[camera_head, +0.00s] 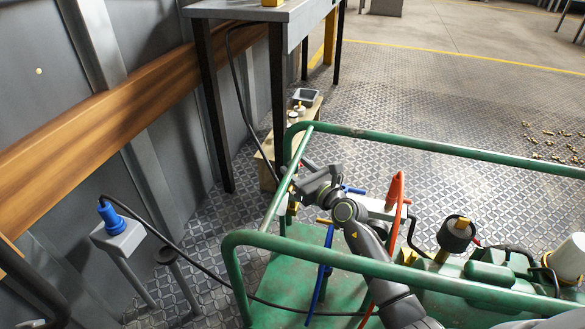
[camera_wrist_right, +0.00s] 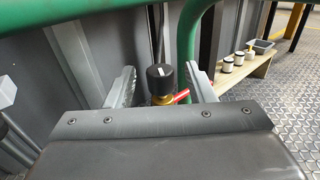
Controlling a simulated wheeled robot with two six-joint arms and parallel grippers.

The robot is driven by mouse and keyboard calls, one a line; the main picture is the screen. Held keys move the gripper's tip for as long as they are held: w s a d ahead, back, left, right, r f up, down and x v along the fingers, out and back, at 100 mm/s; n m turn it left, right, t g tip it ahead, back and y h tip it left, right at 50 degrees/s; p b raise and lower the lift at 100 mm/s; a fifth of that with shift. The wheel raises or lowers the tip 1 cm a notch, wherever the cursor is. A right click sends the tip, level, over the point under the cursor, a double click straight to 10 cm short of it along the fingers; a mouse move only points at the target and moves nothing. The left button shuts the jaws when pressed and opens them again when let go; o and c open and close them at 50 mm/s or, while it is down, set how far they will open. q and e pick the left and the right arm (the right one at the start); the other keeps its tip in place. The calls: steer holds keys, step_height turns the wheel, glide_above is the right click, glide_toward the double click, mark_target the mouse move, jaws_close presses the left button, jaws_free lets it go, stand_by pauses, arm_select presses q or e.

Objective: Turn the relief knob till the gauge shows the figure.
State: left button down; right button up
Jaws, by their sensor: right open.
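In the right wrist view a black knob (camera_wrist_right: 160,74) with a white mark on its top sits on a brass fitting (camera_wrist_right: 162,99). My right gripper (camera_wrist_right: 159,82) is open, with one finger on each side of the knob and visible gaps between. My left gripper is not in view.
Green rails (camera_head: 262,240) surround the machine, close to my right gripper. A red lever (camera_head: 396,188) and a blue lever (camera_head: 321,270) stand beside my right arm. A low wooden shelf (camera_wrist_right: 257,68) holds small jars. A black cable crosses the frame. Open patterned floor lies beyond.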

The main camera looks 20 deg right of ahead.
steer(key=shift+b+x, duration=0.35)
steer(key=shift+x, duration=1)
